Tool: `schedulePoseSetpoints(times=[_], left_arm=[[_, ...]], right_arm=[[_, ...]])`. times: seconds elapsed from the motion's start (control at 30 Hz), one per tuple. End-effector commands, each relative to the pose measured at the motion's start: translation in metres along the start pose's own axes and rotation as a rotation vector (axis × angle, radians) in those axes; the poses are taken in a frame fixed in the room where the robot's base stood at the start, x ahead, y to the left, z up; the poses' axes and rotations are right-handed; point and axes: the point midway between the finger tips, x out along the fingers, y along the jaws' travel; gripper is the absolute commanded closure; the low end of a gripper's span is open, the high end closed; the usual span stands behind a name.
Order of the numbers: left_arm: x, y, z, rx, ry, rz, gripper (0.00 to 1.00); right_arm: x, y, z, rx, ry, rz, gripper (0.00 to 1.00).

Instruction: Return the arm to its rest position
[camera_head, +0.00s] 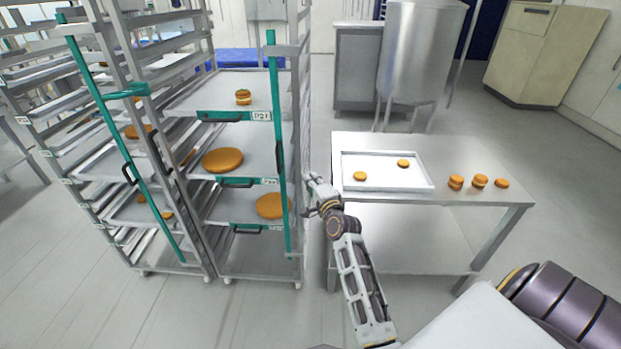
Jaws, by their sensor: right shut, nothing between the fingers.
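My right arm reaches up from the bottom middle of the head view. Its gripper (312,182) is shut and empty, in the gap between the rack and the left edge of the steel table. It looks apart from both, though its exact distance to them is hard to judge. My left gripper is not in view.
A tall rack (275,60) with green bars holds trays with round orange-brown pieces, among them a large round (222,160).

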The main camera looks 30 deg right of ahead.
Motion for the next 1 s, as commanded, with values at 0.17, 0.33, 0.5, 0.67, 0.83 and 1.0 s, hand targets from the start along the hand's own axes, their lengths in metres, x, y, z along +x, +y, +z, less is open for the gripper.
schedulePoseSetpoints(times=[0.17,0.33,0.5,0.67,0.83,1.0], left_arm=[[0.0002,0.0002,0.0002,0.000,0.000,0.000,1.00],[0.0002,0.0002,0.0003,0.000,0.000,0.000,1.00],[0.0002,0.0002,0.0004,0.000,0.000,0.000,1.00],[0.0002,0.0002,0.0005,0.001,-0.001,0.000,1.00],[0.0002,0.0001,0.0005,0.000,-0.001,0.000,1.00],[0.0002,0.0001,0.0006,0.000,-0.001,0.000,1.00]], right_arm=[[0.0001,0.0001,0.0000,0.000,0.000,0.000,1.00],[0.0002,0.0000,-0.0001,0.000,0.000,0.000,1.00],[0.0002,0.0000,-0.0001,-0.012,0.000,0.000,1.00],[0.0002,-0.0002,-0.0002,-0.078,0.001,-0.001,1.00],[0.0002,-0.0014,-0.0013,-0.210,0.006,-0.006,1.00],[0.0006,0.0017,-0.0035,-0.371,0.017,-0.001,1.00]])
